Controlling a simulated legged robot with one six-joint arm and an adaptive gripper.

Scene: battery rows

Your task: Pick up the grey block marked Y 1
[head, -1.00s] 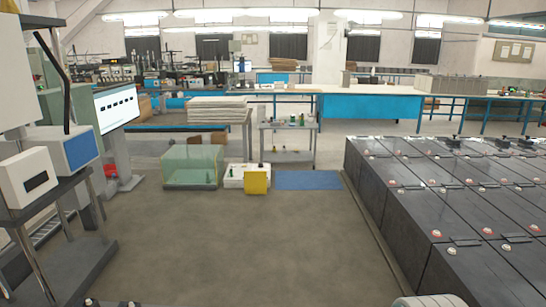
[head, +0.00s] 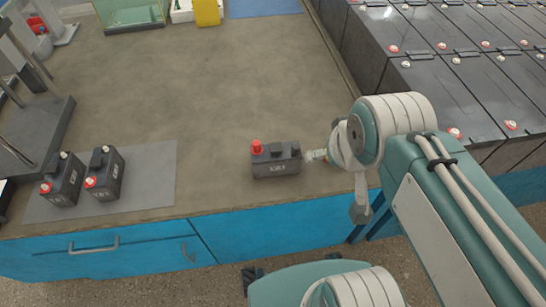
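A dark grey block (head: 276,160) with a red cap and a small pale marking is at the middle of the brown bench top in the head view. The marking is too small to read surely. My gripper (head: 315,155) seems to be the small pale end at the block's right side, close to or touching it. Two similar dark blocks with red caps stand at the left, one (head: 62,180) beside the other (head: 104,174).
The two left blocks stand on a flat grey mat (head: 150,185). Rows of large black batteries (head: 440,40) fill the right. A dark stand (head: 35,135) is at the far left. A glass box (head: 130,14) and yellow block (head: 207,12) are at the back. The middle bench is clear.

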